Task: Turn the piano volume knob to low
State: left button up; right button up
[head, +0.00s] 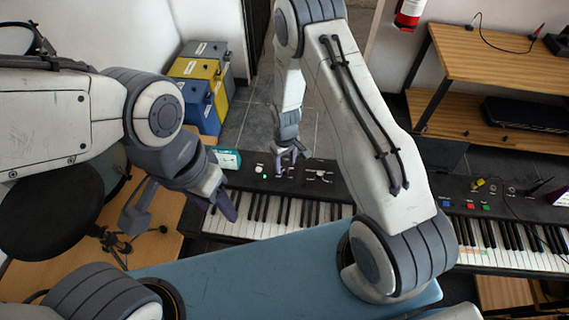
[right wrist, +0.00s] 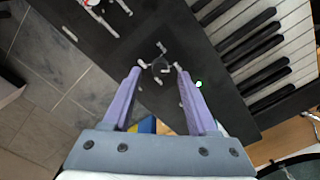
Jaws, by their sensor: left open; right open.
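The piano (head: 245,182) is a black keyboard with a control panel along its far edge. In the right wrist view a small dark volume knob (right wrist: 160,66) sits on the black panel with white marks around it. My right gripper (head: 288,158) is over the panel, pointing down. In the right wrist view the open purple fingers of the right gripper (right wrist: 157,69) lie on either side of the knob. I cannot tell whether they touch it. My left gripper (head: 180,214) is open and empty, to the left of the piano keys.
A second keyboard (head: 490,205) stands at the right. A blue bench-like surface (head: 230,285) is in front. Yellow and blue boxes (head: 195,85) stand at the back left. Wooden shelves (head: 490,60) are at the back right. Grey floor tiles (right wrist: 40,75) are clear behind the piano.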

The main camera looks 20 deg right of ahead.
aim_at(285, 171)
jog(key=shift+f, duration=1.2)
grip_shut()
jog(key=shift+a, duration=0.1)
